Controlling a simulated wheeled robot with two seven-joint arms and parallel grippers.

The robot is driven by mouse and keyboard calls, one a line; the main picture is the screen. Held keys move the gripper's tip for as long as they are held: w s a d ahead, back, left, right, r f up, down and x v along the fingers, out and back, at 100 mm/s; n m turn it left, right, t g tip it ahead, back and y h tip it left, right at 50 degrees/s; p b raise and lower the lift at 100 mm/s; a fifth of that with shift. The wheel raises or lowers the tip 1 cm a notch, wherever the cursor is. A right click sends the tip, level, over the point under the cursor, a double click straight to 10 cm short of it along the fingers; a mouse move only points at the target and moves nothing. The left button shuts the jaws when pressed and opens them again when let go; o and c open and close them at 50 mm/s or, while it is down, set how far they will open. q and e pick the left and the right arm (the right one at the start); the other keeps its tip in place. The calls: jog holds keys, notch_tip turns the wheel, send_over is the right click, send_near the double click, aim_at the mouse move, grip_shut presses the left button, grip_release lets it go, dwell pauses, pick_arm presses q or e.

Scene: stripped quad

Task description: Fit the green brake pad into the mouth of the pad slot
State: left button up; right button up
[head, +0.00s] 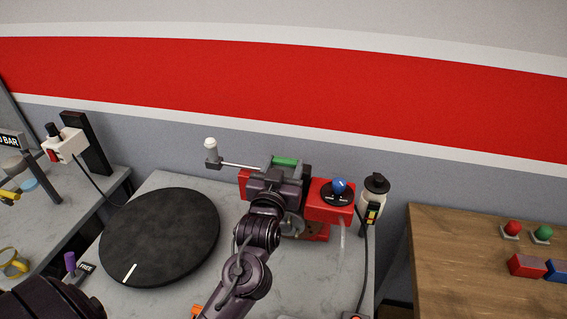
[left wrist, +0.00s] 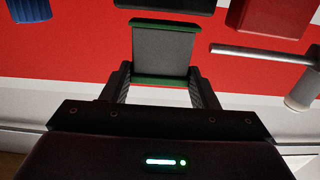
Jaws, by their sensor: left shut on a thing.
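The green brake pad (head: 285,161) shows in the head view just beyond my left gripper (head: 270,180). In the left wrist view the pad (left wrist: 162,54) has a grey face with green edges. The fingers of my left gripper (left wrist: 162,88) are shut on its two sides. A dark block (left wrist: 168,4) lies just past the pad's far edge, with a narrow strip of red between them in the picture. I cannot make out the mouth of the pad slot; my gripper and arm cover much of the fixture in the head view. My right gripper is not in view.
A red fixture with a blue knob (head: 339,186) stands right of the gripper, and a rod with a white handle (head: 211,144) sticks out left. A black round disc (head: 160,237) lies on the grey table. A white-and-black device (head: 375,190) stands at right.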

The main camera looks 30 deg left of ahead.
pick_arm(q)
jog(key=shift+f, duration=0.5)
jog(key=shift+p, duration=0.55)
dwell(1.4)
jog(key=shift+f+b, duration=0.4)
jog(key=shift+f, duration=0.15)
jog(key=shift+f+b, duration=0.8)
jog(key=shift+f, duration=0.65)
jog(key=o, duration=1.2)
jog(key=b+v, duration=0.2)
jog(key=v, duration=0.6)
jog(key=shift+w+b, duration=0.1)
jog(key=shift+b, duration=0.3)
